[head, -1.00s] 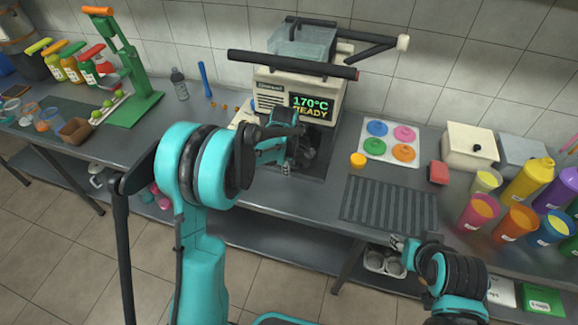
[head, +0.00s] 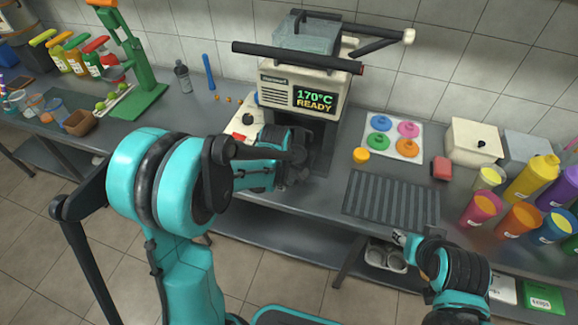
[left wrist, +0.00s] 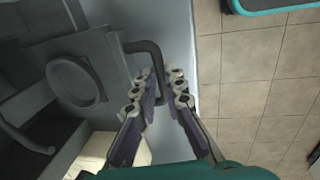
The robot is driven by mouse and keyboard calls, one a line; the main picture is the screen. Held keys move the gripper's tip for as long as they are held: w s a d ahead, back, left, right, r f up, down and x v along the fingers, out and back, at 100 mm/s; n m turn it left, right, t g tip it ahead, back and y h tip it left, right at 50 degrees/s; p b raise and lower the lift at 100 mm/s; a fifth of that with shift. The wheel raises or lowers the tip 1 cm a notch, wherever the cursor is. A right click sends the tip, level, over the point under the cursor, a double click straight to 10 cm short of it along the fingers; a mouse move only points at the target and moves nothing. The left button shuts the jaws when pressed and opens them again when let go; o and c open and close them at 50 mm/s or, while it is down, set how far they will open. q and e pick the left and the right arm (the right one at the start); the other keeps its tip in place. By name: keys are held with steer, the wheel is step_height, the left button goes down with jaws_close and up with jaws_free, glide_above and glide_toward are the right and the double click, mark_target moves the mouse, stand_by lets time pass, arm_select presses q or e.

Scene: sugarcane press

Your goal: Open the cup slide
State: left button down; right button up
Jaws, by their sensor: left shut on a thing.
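The cup slide (left wrist: 110,70) shows in the left wrist view as a dark grey plate with a round ring and a dark bent bar handle (left wrist: 154,56). It belongs to the cream press machine (head: 275,88) in the head view. My left gripper (left wrist: 163,82) is shut on the handle, with its fingers on either side of the bar. In the head view my left gripper (head: 293,170) is low at the machine's front, and my arm hides much of the slide there. My right gripper (head: 398,238) is at the counter's front edge, away from the machine; its jaws are too small to read.
A ribbed dark mat (head: 390,200) lies right of the machine. A tray with coloured discs (head: 393,136) and a yellow piece (head: 361,156) are behind it. Colourful cups and a yellow bottle (head: 532,180) stand far right. Open floor lies before the counter.

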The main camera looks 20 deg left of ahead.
arm_select(q)
steer(key=s, duration=0.9)
steer(key=shift+s+a, duration=0.15)
steer(key=shift+s, duration=0.1)
steer(key=c, duration=1.6)
jaws_free()
steer(key=r, duration=0.4)
steer(key=s+r, duration=0.1)
steer(key=r, duration=0.3)
steer(key=s+r, duration=0.1)
steer(key=r, duration=0.3)
steer(key=shift+s, duration=0.1)
